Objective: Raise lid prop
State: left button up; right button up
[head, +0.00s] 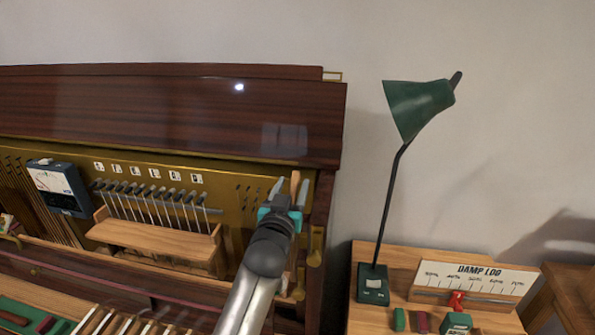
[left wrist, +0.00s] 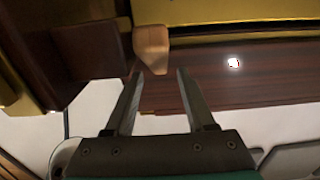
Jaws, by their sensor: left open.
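A tan wooden piece, which looks like the end of the lid prop (head: 295,180), shows at the right end of the piano's brass-coloured panel. My left gripper (head: 290,191) is open there, with the wooden end showing between its fingers. In the left wrist view the blunt wooden end (left wrist: 151,48) reaches about the level of the fingertips (left wrist: 158,74), nearer the left finger. Clear gaps show beside it, so it is not gripped. The dark glossy lid (head: 150,110) lies above the panel. The rest of the prop is hidden behind my arm. My right gripper is out of view.
A rack of hammers (head: 160,207) with a wooden rail and a blue meter (head: 60,188) are left of my arm. Brass fittings (head: 315,240) line the right post. A green lamp (head: 418,108) and a damp log gauge (head: 478,280) stand on the side table at right.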

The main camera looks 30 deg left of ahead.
aim_at(298, 172)
pick_arm(q)
jog(key=shift+x, duration=3.2)
grip_shut()
